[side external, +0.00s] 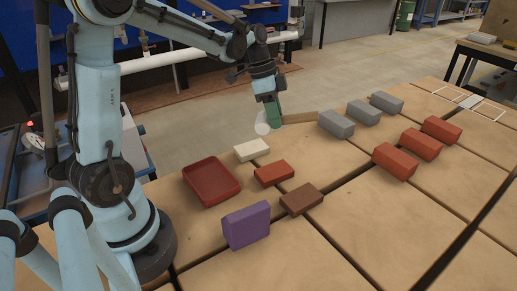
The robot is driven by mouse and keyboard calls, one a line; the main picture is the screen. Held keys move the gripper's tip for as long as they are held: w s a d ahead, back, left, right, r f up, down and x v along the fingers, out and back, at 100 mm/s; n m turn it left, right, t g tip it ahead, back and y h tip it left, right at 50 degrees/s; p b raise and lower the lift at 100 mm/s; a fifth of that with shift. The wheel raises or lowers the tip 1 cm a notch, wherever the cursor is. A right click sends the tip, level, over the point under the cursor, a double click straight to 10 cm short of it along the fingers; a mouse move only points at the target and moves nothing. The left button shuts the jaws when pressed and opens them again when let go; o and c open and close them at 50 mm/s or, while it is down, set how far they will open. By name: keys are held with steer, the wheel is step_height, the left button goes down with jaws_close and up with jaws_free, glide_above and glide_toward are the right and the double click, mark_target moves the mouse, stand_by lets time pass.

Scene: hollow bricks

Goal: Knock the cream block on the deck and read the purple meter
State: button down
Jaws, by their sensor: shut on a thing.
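The cream block (251,150) lies flat on the deck (320,190), just behind a red-orange brick. The purple meter (246,226) stands at the front of the deck as a purple block; no readout can be made out on it. My gripper (269,100) points down beyond the cream block, up and to its right in the picture, apart from it. It is shut on a green piece (274,112). A whitish round thing (262,128) shows beside the green piece's lower end; whether they are joined cannot be told.
A dark red tray (211,180) sits left of the cream block. A red-orange brick (274,173) and a brown brick (302,199) lie nearby. Grey bricks (336,124) and red bricks (395,161) stand right. A tan bar (300,117) shows near my gripper. The front right deck is clear.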

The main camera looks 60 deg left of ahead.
mark_target(262, 112)
steer(key=a, duration=0.1)
steer(key=s+a+n, duration=0.1)
steer(key=a+n, duration=0.1)
steer(key=shift+s+a+t, duration=0.35)
steer(key=shift+a+t, duration=0.05)
steer(key=shift+f, duration=2.9)
steer(key=shift+f, duration=0.6)
steer(key=shift+r, duration=3.55)
